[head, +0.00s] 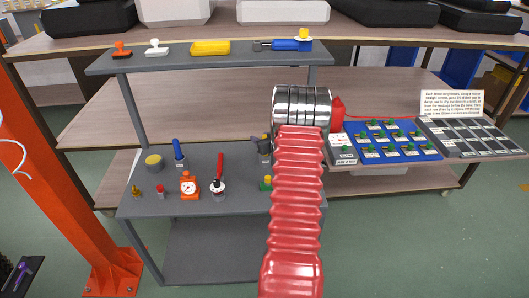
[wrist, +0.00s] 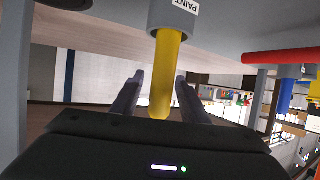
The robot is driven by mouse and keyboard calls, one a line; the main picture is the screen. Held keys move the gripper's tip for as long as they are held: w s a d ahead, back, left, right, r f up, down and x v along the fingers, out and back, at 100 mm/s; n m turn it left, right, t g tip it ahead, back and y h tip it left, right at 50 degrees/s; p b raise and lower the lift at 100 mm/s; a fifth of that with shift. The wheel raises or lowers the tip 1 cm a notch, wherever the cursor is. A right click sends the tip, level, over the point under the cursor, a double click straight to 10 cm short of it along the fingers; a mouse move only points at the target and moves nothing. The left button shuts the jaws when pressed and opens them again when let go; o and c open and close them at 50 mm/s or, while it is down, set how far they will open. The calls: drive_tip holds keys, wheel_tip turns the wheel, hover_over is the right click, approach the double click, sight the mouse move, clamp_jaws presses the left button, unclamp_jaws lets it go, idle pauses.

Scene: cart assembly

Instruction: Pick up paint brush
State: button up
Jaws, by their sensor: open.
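In the wrist view a yellow handle (wrist: 162,80), which I take for the paint brush, reaches out of a grey holder (wrist: 176,28) marked "PAINT". The label reads upside down in this view. My gripper (wrist: 155,92) is open. Its two dark fingers stand on either side of the yellow handle, with a visible gap on both sides. The end of the handle reaches down toward the gripper body. In the head view my red arm hides the gripper, and I cannot make out the brush there.
A grey rack has an upper shelf (head: 165,61) with stamps, a yellow block (head: 210,47) and a blue-handled tool (head: 290,45). Its lower shelf holds a gauge (head: 189,186) and several small tools. A blue tray (head: 395,147) is right of my arm. An orange post (head: 62,150) stands left.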

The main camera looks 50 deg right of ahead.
drive_tip(key=shift+c, duration=0.3)
clamp_jaws()
wheel_tip(320, 180, up, 10)
idle(0.8)
idle(0.5)
